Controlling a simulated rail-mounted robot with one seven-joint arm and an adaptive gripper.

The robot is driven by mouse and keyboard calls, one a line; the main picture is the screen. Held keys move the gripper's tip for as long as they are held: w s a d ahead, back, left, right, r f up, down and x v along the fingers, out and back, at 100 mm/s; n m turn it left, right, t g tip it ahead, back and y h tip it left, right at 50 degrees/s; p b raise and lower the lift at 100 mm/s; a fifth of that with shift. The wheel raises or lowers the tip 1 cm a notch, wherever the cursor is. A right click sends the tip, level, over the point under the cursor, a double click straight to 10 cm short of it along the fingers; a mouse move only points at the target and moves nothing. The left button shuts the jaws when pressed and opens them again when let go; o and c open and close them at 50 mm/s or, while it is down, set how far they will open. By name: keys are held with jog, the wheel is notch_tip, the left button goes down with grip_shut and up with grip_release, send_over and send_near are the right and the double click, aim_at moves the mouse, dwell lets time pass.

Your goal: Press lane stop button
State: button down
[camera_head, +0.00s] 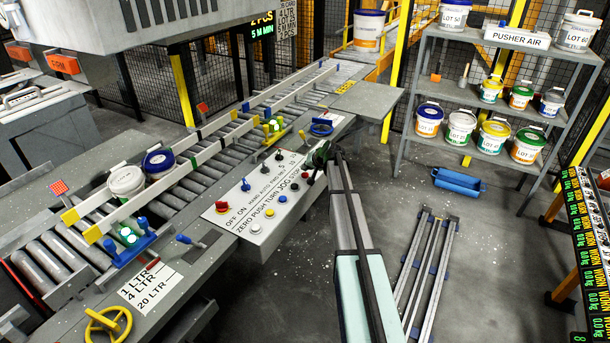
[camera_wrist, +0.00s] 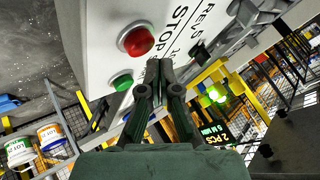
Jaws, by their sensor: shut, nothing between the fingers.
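A round red button (camera_wrist: 135,40) sits on the white panel (camera_wrist: 96,47) in the wrist view, beside printed lettering that reads STOP. A green button (camera_wrist: 122,81) is just below it in that picture. My gripper (camera_wrist: 160,68) is shut and empty, its fingertips to the right of the red and green buttons. I cannot tell whether the tips touch the panel. In the head view my gripper (camera_head: 319,154) is at the right end of the control panel (camera_head: 238,222), close to a small red button (camera_head: 305,175); my arm hides part of that area.
The panel carries other knobs and buttons, among them a red one (camera_head: 221,207) and a yellow one (camera_head: 269,212). Two pails (camera_head: 126,181) stand on the roller conveyor (camera_head: 185,190) behind it. A pail shelf (camera_head: 480,95) stands at the right.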

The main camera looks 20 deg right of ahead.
aim_at(306, 175)
jog(key=shift+f, duration=0.1)
jog(key=shift+f+b, duration=0.35)
jog(key=shift+b, duration=0.1)
jog(key=shift+f+b, duration=0.45)
jog(key=shift+f, duration=0.1)
dwell(0.7)
jog(key=shift+r, duration=1)
jog(key=shift+p, duration=0.3)
jog(key=shift+r+p, duration=0.7)
jog(key=shift+r, duration=1.8)
